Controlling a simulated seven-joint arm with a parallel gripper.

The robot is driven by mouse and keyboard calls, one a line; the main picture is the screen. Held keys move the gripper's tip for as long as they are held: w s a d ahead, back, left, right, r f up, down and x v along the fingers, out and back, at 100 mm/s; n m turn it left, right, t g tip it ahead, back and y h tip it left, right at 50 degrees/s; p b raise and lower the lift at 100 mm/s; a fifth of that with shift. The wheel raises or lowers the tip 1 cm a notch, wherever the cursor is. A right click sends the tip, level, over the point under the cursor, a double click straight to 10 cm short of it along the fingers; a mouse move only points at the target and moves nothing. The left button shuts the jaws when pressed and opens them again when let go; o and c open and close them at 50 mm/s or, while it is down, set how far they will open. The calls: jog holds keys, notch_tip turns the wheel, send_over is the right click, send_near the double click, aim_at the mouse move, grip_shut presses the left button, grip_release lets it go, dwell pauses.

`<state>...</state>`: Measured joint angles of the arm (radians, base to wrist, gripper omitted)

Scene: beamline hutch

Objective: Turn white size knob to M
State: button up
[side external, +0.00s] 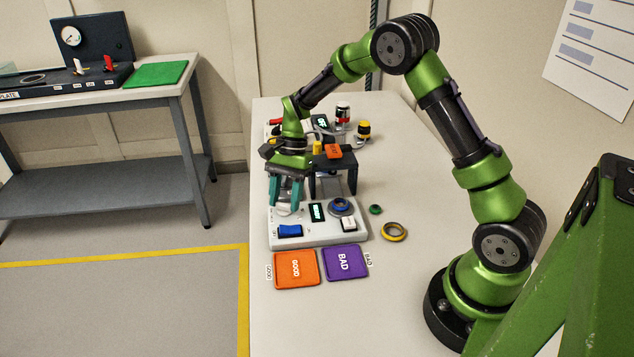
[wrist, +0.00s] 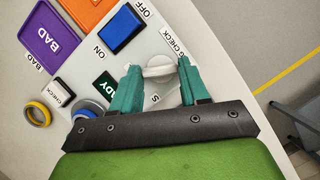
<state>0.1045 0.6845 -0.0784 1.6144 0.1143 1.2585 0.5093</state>
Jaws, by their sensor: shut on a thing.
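The white size knob (wrist: 158,68) is on the grey ring check box (wrist: 150,38). In the wrist view, an S mark is printed beside the knob, on the side towards my wrist; no M can be read. My gripper (wrist: 159,70) has its teal fingers on both sides of the knob and is shut on it. In the side view my gripper (side external: 285,198) reaches down at the left back of the box, and the fingers partly cover the knob (side external: 283,210). Which mark the knob points to cannot be told.
The box carries a blue switch (side external: 290,230), a lit display (side external: 317,212), a white check button (side external: 349,224) and a blue ring (side external: 342,206). A dark stand (side external: 322,162) is close behind. Orange GOOD (side external: 296,282) and purple BAD (side external: 345,273) pads lie in front; loose rings (side external: 394,231) lie right.

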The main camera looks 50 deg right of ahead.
jog(key=n+g, duration=0.1)
jog(key=n, duration=0.1)
jog(key=n+h, duration=0.1)
jog(key=n, duration=0.2)
jog(key=shift+w+g, duration=0.2)
jog(key=shift+g, duration=0.2)
jog(key=shift+n, duration=0.4)
jog(key=o, duration=1.1)
jog(key=shift+c, duration=0.2)
jog(key=v, duration=1.7)
jog(key=shift+a, duration=0.2)
jog(key=shift+w, duration=0.1)
